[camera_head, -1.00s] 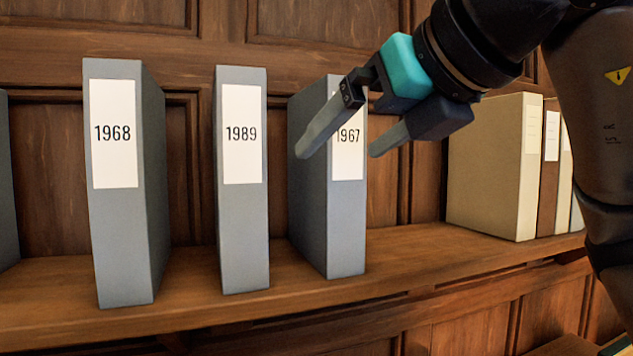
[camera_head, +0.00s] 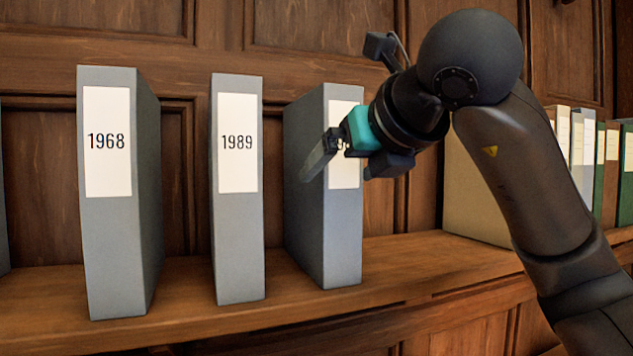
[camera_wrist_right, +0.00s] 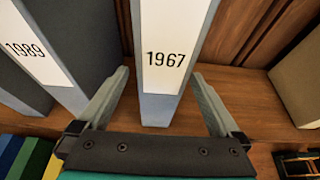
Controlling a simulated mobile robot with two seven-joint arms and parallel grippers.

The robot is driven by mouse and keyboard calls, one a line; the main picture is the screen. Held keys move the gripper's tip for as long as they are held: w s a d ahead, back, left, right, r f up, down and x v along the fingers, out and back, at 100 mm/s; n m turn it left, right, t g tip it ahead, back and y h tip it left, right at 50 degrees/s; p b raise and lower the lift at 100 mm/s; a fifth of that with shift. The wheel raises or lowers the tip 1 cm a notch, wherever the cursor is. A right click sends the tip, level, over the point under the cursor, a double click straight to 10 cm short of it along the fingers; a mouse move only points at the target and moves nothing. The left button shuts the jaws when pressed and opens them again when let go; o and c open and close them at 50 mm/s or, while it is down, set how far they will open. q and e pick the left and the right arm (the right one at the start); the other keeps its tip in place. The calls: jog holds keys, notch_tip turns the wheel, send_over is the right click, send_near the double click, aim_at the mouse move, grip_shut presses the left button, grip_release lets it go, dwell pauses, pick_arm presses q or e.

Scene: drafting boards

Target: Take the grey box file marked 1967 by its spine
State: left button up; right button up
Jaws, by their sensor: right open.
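The grey box file marked 1967 (camera_head: 342,240) stands upright on the wooden shelf, its white label partly hidden by my right gripper in the head view. In the right wrist view the 1967 file (camera_wrist_right: 160,105) shows its label and spine between the two fingers. My right gripper (camera_head: 345,165) is open in front of the label, one finger to each side of the spine. It also shows in the right wrist view (camera_wrist_right: 160,95), with a gap on both sides of the file. My left gripper is not in view.
Grey files marked 1989 (camera_head: 238,230) and 1968 (camera_head: 110,250) stand to the left on the shelf (camera_head: 400,260). The 1989 file is close to the left finger in the wrist view. Beige and coloured files (camera_head: 470,190) stand to the right, partly behind my arm. A wood-panelled wall is behind.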

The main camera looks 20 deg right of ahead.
jog(key=shift+f+p+x, duration=0.1)
jog(key=shift+p+x, duration=0.25)
jog(key=shift+x, duration=1.1)
jog(key=shift+f+p+x, duration=0.15)
jog(key=shift+p+x, duration=0.15)
jog(key=shift+x, duration=1.15)
jog(key=shift+s+d, duration=0.1)
jog(key=shift+c, duration=0.2)
jog(key=shift+r, duration=0.1)
grip_shut()
jog(key=shift+r, duration=0.15)
